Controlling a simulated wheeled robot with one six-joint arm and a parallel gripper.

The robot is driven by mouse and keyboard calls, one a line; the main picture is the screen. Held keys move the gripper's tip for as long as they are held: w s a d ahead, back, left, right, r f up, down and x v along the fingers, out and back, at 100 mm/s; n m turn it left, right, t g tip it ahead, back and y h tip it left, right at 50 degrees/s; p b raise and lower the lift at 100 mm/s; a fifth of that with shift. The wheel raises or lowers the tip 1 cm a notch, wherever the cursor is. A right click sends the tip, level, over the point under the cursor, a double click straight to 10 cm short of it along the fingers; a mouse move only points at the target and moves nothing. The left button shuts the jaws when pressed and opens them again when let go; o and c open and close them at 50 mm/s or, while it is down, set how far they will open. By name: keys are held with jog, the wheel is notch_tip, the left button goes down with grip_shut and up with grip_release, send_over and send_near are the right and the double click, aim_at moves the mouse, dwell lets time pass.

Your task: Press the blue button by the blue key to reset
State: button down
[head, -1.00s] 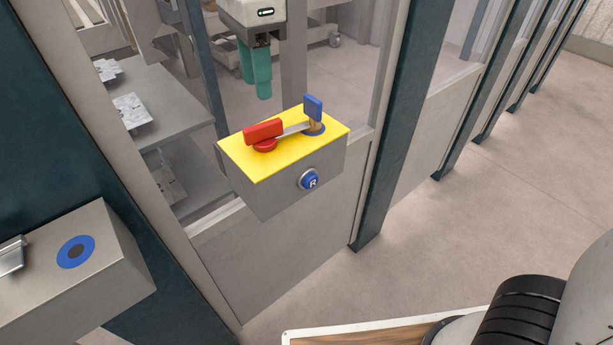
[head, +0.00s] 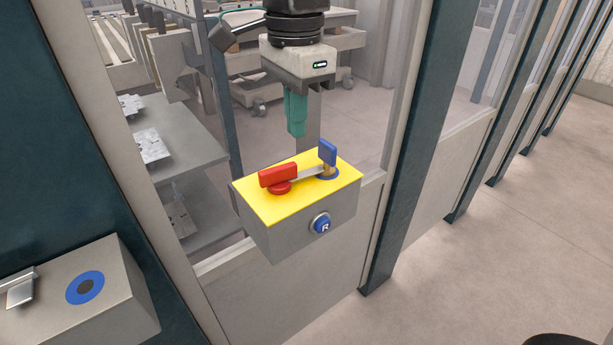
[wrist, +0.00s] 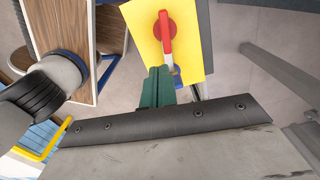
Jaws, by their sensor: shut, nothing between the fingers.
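The blue button (head: 321,223), marked with a white R, sits on the front face of a grey box with a yellow top (head: 290,205). The blue key (head: 327,153) stands upright in a blue-ringed lock on the yellow top. My gripper (head: 296,132) has green fingers, shut and empty, pointing down above and behind the box in the head view. In the wrist view the green fingers (wrist: 159,75) reach to the edge of the yellow top (wrist: 150,35) and partly hide the key area. The button does not show in the wrist view.
A red handle (head: 278,176) on the yellow top is joined to the key by a metal bar. Another grey box (head: 130,300) with a blue ring stands at lower left. Framed panels and posts (head: 415,150) surround the box; floor in front right is free.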

jog(key=s+d+f+n, duration=0.1)
jog(key=s+d+n, duration=0.1)
jog(key=d, duration=0.6)
jog(key=s+d+n, duration=0.3)
jog(key=d, duration=0.4)
jog(key=s+d+f+n+t, duration=0.1)
jog(key=s+d+f+n, duration=0.6)
jog(key=s+d, duration=0.3)
jog(key=shift+s+d, duration=0.15)
jog(key=shift+d, duration=0.6)
jog(key=shift+f, duration=0.1)
